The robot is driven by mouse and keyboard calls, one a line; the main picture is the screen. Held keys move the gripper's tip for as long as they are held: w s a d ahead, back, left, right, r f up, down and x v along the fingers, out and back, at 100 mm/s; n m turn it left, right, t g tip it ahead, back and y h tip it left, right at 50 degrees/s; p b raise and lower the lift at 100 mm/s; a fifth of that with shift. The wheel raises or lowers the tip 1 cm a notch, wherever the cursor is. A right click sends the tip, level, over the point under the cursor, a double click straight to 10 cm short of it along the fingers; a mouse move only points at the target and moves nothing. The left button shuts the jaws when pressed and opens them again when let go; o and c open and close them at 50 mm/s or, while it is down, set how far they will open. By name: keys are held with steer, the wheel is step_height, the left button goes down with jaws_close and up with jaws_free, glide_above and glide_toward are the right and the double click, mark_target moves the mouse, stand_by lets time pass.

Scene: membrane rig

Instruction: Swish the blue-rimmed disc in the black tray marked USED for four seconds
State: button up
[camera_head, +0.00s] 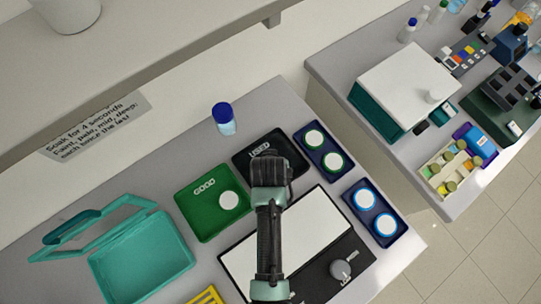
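The black tray marked USED (243,160) lies in the middle of the worktop. My gripper (270,172) is over its front part, seen from above and behind. The gripper's body hides its fingertips and much of the tray, so I cannot tell whether it holds anything or touches the liquid or floor of the tray. Two blue-rimmed discs, an upper one (365,200) and a lower one (385,224), lie in a dark blue holder (374,211) to the right.
A green GOOD tray (205,218) with a white disc is left of the black tray. A blue-capped bottle (223,118) stands behind. A white panel (315,225), grey knob (343,268) and open teal case (140,262) are nearer.

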steer(key=shift+s+a+r, duration=0.1)
stand_by(0.5)
stand_by(3.7)
step_height(320, 180, up, 8)
steer(key=p, duration=0.8)
steer(key=shift+r, duration=0.2)
